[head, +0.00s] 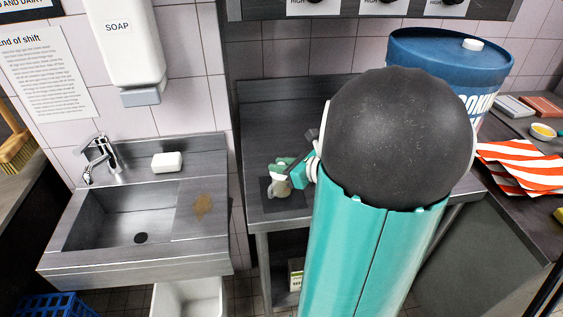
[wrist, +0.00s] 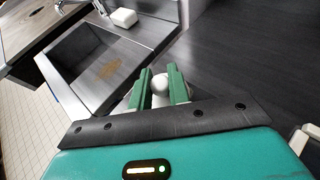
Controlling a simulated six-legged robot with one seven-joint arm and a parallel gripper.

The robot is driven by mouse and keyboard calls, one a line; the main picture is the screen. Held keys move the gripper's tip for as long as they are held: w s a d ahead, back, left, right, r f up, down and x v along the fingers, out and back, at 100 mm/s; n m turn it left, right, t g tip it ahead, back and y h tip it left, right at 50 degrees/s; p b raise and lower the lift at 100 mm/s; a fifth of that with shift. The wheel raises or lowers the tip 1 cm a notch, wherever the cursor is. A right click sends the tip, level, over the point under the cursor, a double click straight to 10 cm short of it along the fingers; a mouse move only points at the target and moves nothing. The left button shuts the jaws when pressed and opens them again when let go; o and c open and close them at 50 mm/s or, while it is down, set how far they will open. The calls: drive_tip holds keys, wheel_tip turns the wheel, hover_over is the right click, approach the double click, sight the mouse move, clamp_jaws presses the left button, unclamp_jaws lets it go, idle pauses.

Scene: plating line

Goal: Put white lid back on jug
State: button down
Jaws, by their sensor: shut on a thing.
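My gripper (head: 284,170) is over the dark counter right of the sink. In the wrist view its two green fingers (wrist: 160,78) are shut on a small round white knob, which looks like part of the white lid (wrist: 160,86). A small pale body, perhaps the jug (head: 281,188), shows just below the fingers in the head view, over a dark mat (head: 268,200). The fingers cover much of it. I cannot tell whether the lid rests on the jug or is held above it.
A steel sink (head: 120,220) with a tap (head: 100,155) and white soap bar (head: 167,162) is to the left. A large blue tub (head: 430,48) stands behind my arm. Red-striped cloths (head: 525,165) lie at right. The counter (head: 270,120) behind my gripper is clear.

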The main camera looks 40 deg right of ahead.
drive_tip(key=shift+f, duration=0.1)
idle(0.7)
drive_tip(key=c, duration=1.2)
unclamp_jaws()
drive_tip(key=shift+c, duration=0.2)
drive_tip(key=v, duration=1.4)
